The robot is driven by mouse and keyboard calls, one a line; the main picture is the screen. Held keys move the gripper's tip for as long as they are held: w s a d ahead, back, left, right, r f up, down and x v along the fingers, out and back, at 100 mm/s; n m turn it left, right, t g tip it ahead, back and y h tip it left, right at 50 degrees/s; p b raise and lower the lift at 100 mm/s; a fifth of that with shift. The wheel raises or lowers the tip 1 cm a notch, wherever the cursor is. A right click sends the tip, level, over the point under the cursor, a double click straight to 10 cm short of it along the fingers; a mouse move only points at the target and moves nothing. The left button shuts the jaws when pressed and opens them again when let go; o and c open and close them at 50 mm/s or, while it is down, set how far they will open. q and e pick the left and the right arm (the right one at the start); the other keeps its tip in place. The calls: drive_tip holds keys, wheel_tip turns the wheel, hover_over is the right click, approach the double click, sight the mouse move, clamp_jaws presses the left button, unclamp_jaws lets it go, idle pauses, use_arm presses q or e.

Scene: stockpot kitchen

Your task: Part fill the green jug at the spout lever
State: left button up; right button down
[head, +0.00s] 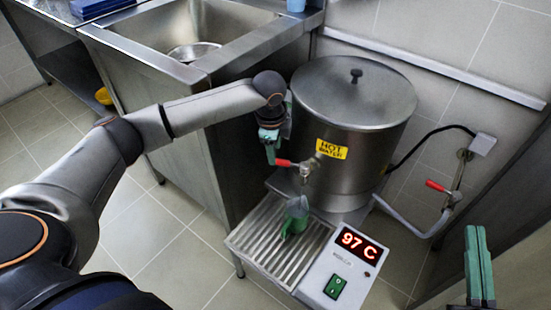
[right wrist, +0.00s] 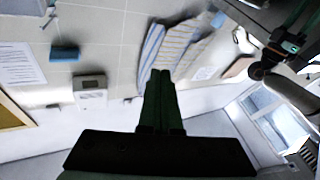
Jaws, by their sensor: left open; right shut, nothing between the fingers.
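The green jug (head: 296,215) stands on the slatted drip tray (head: 262,244), below the spout (head: 306,172) of the steel hot water urn (head: 352,105). Its contents cannot be made out, and no clear stream of water shows. The red spout lever (head: 292,163) points left from the tap. My left gripper (head: 270,155) is open at the lever's left end; whether the lever lies between its fingers I cannot tell. My right gripper (head: 478,240) is shut and empty at the lower right, away from the urn. Its closed fingers also show in the right wrist view (right wrist: 160,85).
A control box with a red 97 C display (head: 358,244) and green switch (head: 335,286) adjoins the tray. A pipe with a red-handled valve (head: 440,187) is at the right. The sink (head: 193,40) is at the back left. Striped towels (right wrist: 180,48) hang in the right wrist view.

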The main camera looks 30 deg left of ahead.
sight(289, 165)
use_arm(q)
drive_tip(key=f, duration=0.2)
drive_tip(key=f+b, duration=0.1)
drive_tip(key=shift+w+a+f, duration=0.1)
drive_tip(key=shift+w+f, duration=0.25)
use_arm(e)
drive_tip(key=s+r+n+t+y, duration=0.1)
drive_tip(key=s+r+n+y, duration=0.2)
drive_tip(key=r, duration=0.4)
drive_tip(key=shift+a+t+y, duration=0.4)
use_arm(q)
drive_tip(key=shift+c, duration=0.2)
use_arm(e)
drive_tip(key=shift+s, duration=0.1)
use_arm(q)
clamp_jaws()
